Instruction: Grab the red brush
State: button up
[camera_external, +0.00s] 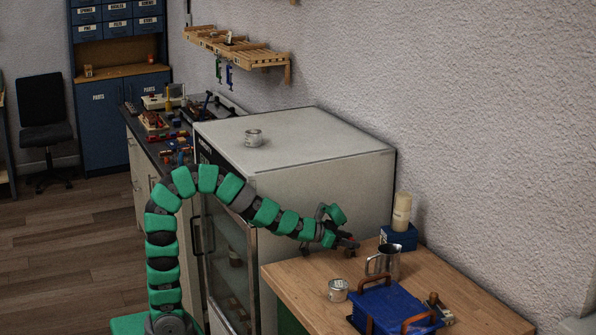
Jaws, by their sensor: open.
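My gripper (341,233) is open at the end of my green arm. It is over the back left corner of the wooden table (450,308), beside the white cabinet. A small dark reddish thing (348,243) shows right at the jaws, partly covered by them. It may be the red brush, but it is too small to tell its shape or whether the jaws touch it. No other clear red brush shows on this table.
A dark bench (160,150) holds several red items.

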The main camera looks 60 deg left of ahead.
jog(key=shift+w+f, duration=0.2)
jog(key=shift+w, duration=0.15)
jog(key=c, duration=1.1)
jog(key=shift+o, duration=0.2)
jog(key=shift+r, duration=0.1)
